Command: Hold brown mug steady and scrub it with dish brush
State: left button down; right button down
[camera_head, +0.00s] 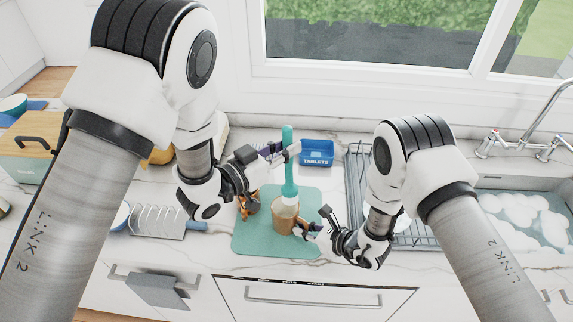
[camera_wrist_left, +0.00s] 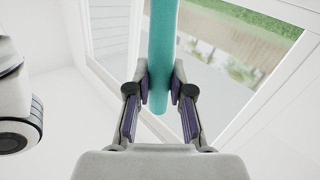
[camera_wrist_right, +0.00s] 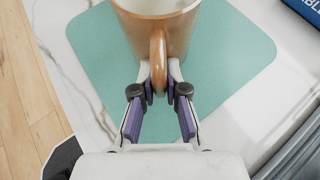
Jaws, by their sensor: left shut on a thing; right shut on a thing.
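The brown mug (camera_head: 285,217) stands upright on a teal mat (camera_head: 250,243) on the counter. Its handle (camera_wrist_right: 157,62) points toward my right gripper (camera_head: 303,229). In the right wrist view my right gripper (camera_wrist_right: 158,88) is shut on that handle. The teal dish brush (camera_head: 289,170) stands upright with its pale head (camera_head: 289,200) at the mug's mouth; how deep it reaches is hidden. My left gripper (camera_head: 292,152) is shut on the brush handle, which also shows between its fingers in the left wrist view (camera_wrist_left: 160,60).
A blue tablets box (camera_head: 317,153) stands behind the mat. A metal dish rack (camera_head: 358,165) is to the right, then a sink with suds (camera_head: 530,218). A white plate rack (camera_head: 158,220) stands left of the mat. An orange item (camera_head: 248,206) is partly hidden by my left arm.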

jog(key=c, duration=1.1)
grip_release()
jog(key=shift+c, duration=0.2)
jog(key=v, duration=1.2)
jog(key=shift+s, duration=0.1)
